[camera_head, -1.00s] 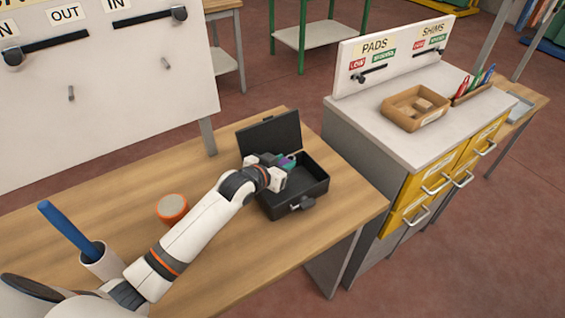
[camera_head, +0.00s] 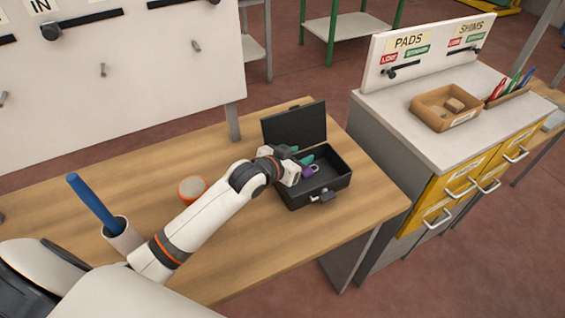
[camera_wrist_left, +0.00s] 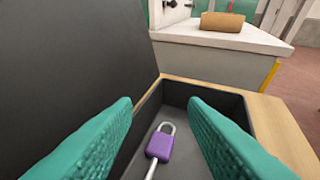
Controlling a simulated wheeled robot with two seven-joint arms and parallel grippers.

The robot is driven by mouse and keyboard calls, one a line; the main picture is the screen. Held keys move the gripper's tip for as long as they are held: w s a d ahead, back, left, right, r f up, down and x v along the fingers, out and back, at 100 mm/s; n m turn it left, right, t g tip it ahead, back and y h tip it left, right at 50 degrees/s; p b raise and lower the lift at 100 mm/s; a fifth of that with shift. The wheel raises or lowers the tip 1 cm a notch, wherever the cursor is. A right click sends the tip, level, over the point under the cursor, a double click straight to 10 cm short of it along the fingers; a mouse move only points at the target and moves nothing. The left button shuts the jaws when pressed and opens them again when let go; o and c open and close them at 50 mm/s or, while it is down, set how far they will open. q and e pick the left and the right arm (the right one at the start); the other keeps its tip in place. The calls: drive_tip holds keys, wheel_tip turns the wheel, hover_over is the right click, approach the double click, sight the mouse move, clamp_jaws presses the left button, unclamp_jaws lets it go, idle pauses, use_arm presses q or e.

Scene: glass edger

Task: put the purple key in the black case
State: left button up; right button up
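The purple key (camera_head: 309,171) has a purple head, a silver loop and a silver shank. In the left wrist view the purple key (camera_wrist_left: 159,147) is inside the case, beyond and between my fingertips, apart from both; I cannot tell if it rests flat on the floor. The black case (camera_head: 318,196) stands on the wooden table with its lid up; its wall also shows in the left wrist view (camera_wrist_left: 148,103). My left gripper (camera_head: 302,164) is open, its teal fingers (camera_wrist_left: 160,125) spread over the case opening. My right gripper is not in view.
An orange-rimmed round container (camera_head: 192,188) and a white cup (camera_head: 122,238) with a blue-handled tool stand on the table (camera_head: 240,265). The case's raised lid (camera_head: 294,124) is beside the gripper. A cabinet with a cardboard tray (camera_head: 446,108) stands to the right.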

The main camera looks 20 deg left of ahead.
use_arm(q)
drive_tip(key=v, duration=0.8)
drive_tip(key=shift+s+b, duration=0.25)
drive_tip(key=shift+b, duration=0.2)
